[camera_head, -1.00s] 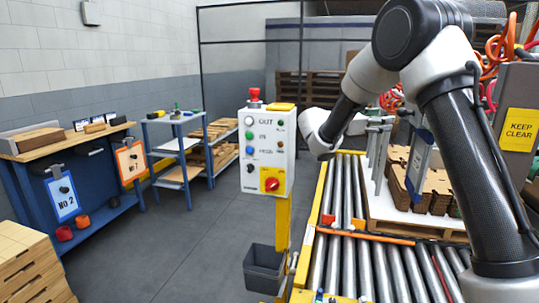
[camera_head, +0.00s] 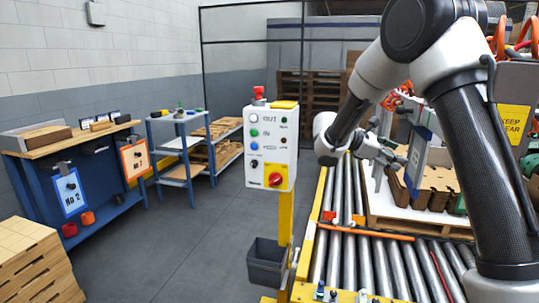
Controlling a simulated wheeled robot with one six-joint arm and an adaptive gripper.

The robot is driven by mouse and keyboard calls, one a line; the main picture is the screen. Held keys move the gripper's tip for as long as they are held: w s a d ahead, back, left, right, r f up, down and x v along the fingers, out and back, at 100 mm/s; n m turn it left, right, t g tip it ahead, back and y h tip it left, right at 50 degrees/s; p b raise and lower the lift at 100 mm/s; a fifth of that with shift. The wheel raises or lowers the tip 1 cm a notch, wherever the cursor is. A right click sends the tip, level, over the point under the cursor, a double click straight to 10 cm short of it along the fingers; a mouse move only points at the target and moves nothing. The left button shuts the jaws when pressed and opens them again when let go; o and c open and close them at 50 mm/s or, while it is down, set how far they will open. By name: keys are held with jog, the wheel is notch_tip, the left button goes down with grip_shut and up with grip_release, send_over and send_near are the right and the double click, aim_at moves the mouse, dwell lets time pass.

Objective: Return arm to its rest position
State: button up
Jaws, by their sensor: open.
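My arm spans the right side of the view, its dark upper link rising from the lower right and bending down toward the conveyor. My gripper (camera_head: 392,158) is at the end of the wrist, above the roller conveyor (camera_head: 345,262) and in front of the stack of cardboard blanks (camera_head: 431,186). It is small and partly merged with the background, and I see nothing held in it. It points to the right, away from the control box (camera_head: 270,146).
The control box stands on a yellow post left of the conveyor, with a grey bin (camera_head: 267,262) below. A yellow sign (camera_head: 513,124) is at the right. A blue workbench (camera_head: 88,188) and a shelf cart (camera_head: 183,160) stand at the left. The floor between is clear.

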jog(key=s+f+m+g+y, duration=0.25)
jog(key=s+m+y, duration=0.5)
jog(key=s, duration=1.15)
jog(key=s+a+r+m+t+y, duration=0.1)
jog(key=s+r+m+t+y, duration=0.1)
jog(key=s, duration=0.6)
jog(key=s+r+m+t+y, duration=0.3)
jog(key=s+m, duration=0.3)
jog(key=s, duration=0.2)
jog(key=shift+s+a+r+y, duration=0.25)
jog(key=shift+a+r+y, duration=0.2)
jog(key=shift+r, duration=0.15)
